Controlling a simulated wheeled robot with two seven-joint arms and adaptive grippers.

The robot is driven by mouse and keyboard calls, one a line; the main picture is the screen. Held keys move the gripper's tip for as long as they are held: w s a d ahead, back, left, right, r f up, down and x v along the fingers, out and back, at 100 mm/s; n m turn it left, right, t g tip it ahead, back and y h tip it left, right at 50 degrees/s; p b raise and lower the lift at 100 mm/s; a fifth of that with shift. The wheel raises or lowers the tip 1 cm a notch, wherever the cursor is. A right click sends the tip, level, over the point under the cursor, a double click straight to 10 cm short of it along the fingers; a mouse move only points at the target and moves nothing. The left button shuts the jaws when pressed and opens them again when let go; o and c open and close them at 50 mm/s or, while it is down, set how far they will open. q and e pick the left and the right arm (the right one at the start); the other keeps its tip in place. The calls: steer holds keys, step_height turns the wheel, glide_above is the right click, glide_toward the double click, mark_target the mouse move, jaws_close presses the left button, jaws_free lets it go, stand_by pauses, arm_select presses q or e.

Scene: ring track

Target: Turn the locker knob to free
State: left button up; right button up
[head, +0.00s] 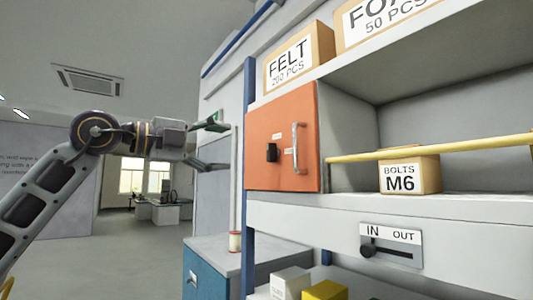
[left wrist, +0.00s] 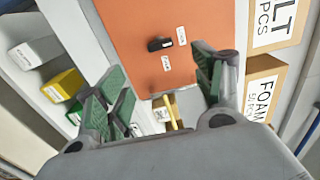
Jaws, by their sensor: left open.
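The locker has an orange door (head: 258,178), shut flat in the shelf front. It also shows in the left wrist view (left wrist: 125,30). Its black knob (head: 272,152) stands lengthwise upright in the head view. One small white label is above the knob and another to its right; their words are too small to read. In the left wrist view the knob (left wrist: 160,44) lies beyond the fingers, its long side towards one label. My left gripper (head: 222,145) is open and empty, left of the door and apart from the knob. My right gripper is not in view.
A metal handle (head: 295,148) stands on the door's right side. A yellow bar (head: 440,147) crosses before the open shelf and the BOLTS M6 box (head: 410,175). Below is an IN/OUT slider (head: 390,248).

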mark_target(267, 153)
arm_select(q)
steer(key=shift+w, duration=0.1)
steer(key=p+x, duration=0.4)
steer(key=x, duration=0.7)
steer(key=shift+w+d+r, duration=0.1)
steer(key=shift+w+d, duration=0.05)
steer(key=shift+d, duration=0.15)
steer(key=shift+p+x, duration=0.45)
steer(key=shift+x, duration=0.6)
steer(key=c, duration=1)
